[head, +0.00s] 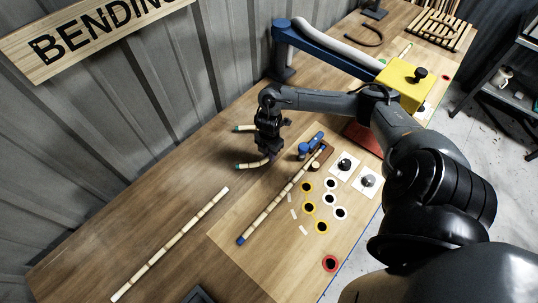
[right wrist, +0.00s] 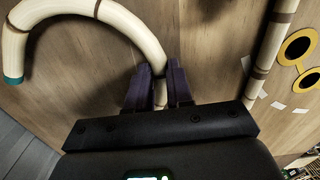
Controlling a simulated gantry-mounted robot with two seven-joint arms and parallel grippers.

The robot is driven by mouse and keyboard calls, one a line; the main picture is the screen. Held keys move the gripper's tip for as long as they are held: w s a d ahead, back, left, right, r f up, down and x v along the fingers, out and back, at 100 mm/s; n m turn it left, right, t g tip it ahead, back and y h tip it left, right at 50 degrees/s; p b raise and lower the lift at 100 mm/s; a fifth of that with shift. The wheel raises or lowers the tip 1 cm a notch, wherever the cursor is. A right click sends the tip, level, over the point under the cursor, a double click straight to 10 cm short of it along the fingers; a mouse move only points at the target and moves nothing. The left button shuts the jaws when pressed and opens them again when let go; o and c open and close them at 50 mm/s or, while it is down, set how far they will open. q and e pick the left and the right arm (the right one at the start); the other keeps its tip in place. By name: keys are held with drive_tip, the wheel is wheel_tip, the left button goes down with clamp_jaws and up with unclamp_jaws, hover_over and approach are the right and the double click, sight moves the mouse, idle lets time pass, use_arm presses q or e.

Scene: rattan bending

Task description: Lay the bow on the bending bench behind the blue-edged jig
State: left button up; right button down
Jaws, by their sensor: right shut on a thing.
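The bow (head: 248,166) is a pale curved rattan piece with teal ends, left of the blue blocks in the head view. In the right wrist view its curve and one teal end (right wrist: 14,80) fill the upper left. My right gripper (head: 270,157) is shut on the bow, its dark purple fingers (right wrist: 160,88) on either side of the rod. I cannot tell whether the bow touches the bench (head: 120,235). The jig looks like the lighter board (head: 275,255) with a blue line along its right edge. It carries blue blocks (head: 316,140). My left gripper is not in view.
A blue-tipped straight rod (head: 270,208) lies across the board to the blocks. Another straight rod (head: 170,245) lies on the bench to the left. Yellow and white rings (head: 309,208) lie on the board. Bare bench lies between the bow and the corrugated wall (head: 130,110).

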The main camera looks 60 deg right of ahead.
drive_tip(key=shift+f, duration=0.75)
drive_tip(key=c, duration=1)
unclamp_jaws()
